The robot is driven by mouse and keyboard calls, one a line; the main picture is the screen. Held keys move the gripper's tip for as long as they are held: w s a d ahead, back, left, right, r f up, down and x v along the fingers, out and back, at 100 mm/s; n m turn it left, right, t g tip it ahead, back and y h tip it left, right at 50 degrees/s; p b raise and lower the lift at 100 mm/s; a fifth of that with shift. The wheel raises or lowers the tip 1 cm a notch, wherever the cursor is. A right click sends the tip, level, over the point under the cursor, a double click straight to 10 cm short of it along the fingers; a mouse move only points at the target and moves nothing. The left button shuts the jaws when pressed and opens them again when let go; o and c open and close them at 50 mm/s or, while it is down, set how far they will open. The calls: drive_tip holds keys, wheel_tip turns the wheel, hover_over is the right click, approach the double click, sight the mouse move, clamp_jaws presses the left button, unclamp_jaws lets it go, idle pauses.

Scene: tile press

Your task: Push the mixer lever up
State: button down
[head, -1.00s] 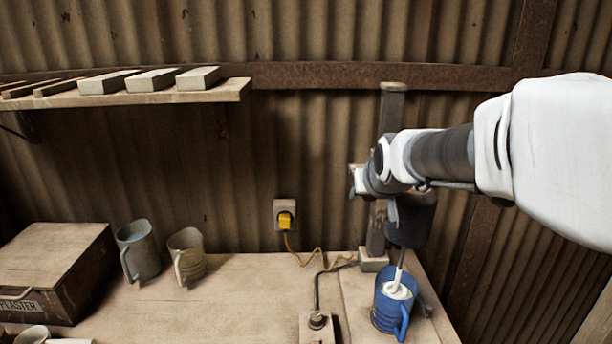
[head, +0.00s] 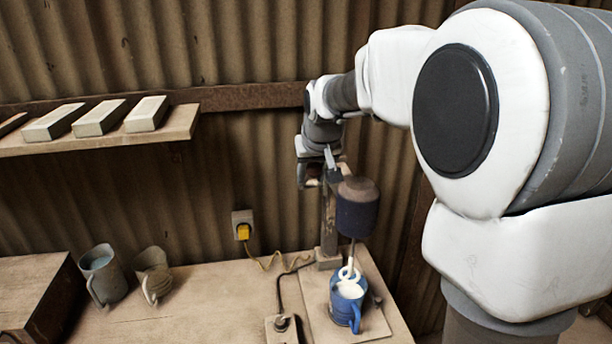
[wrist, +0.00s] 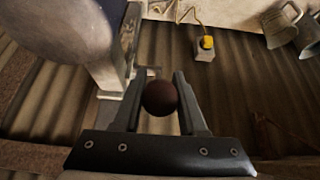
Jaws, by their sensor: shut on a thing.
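The mixer stands at the back right of the bench, with a dark rounded motor head (head: 357,208) on an upright post (head: 328,232). Its whisk (head: 349,268), coated in white, hangs with its loops showing at and just above the rim of a blue jug (head: 345,307) of white mix. My gripper (head: 308,178) is at the upper left of the mixer head, by the post. In the wrist view my gripper (wrist: 160,100) is shut on a round dark red-brown knob (wrist: 160,97), the lever's end. The lever's arm is hidden behind the knob.
A shelf (head: 175,133) with pale blocks is on the wall to the left. Two grey jugs (head: 103,275) stand at the left. The bench middle is mostly clear.

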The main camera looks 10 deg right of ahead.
drive_tip(key=shift+w+r, duration=0.5)
drive_tip(key=shift+r, duration=0.2)
drive_tip(key=c, duration=0.5)
unclamp_jaws()
drive_tip(key=shift+f, duration=0.1)
drive_tip(key=shift+s, duration=0.1)
drive_tip(key=v, duration=1.7)
drive_tip(key=shift+b, duration=0.45)
drive_tip(key=shift+s, duration=0.15)
